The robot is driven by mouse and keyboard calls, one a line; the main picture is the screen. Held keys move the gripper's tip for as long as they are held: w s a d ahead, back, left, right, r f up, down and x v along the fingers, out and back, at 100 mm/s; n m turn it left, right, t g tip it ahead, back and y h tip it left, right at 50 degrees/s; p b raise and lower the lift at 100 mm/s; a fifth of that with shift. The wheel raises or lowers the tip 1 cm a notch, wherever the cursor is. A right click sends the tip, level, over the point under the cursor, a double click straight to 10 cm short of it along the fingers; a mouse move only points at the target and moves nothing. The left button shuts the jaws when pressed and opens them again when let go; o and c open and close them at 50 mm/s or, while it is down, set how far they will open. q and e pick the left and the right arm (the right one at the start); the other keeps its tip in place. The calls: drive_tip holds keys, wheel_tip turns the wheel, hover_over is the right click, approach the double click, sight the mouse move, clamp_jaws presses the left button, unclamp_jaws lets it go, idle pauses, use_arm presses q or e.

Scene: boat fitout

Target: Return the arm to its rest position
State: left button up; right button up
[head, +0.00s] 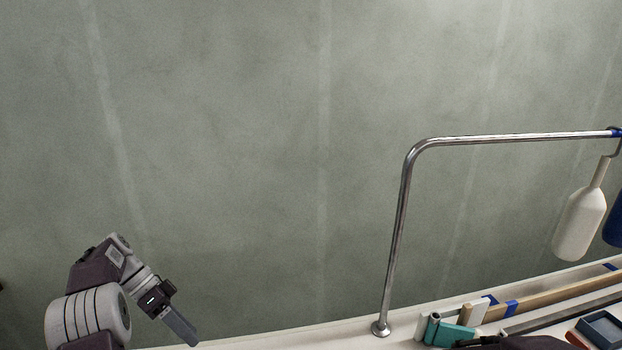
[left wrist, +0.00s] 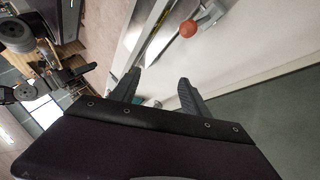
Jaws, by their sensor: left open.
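My left arm comes in at the lower left of the head view. Its left gripper (head: 184,330) points down and to the right, out in front of the grey-green surface. In the left wrist view the two fingers of the left gripper (left wrist: 160,92) stand apart with nothing between them. The gripper touches nothing that I can see. My right gripper does not show in the head view.
A metal rail (head: 398,220) rises from the white ledge (head: 350,335) at right. A white bottle-shaped fender (head: 580,222) hangs from it. Teal, white and wooden pieces lie along the ledge at lower right. An orange ball-like knob (left wrist: 188,29) shows in the wrist view.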

use_arm(q)
drive_tip(key=s+d+r+g+y, duration=0.15)
drive_tip(key=s+d, duration=0.25)
drive_tip(key=d, duration=0.4)
drive_tip(key=s+d+t+y, duration=0.1)
drive_tip(key=s+d+y, duration=0.2)
drive_tip(key=s+d, duration=0.35)
drive_tip(key=s+f+n+t+y, duration=0.3)
drive_tip(key=f+n, duration=0.5)
drive_tip(key=n, duration=0.1)
drive_tip(key=shift+s+a+f+n, duration=0.3)
drive_tip(key=shift+s+a+f, duration=0.1)
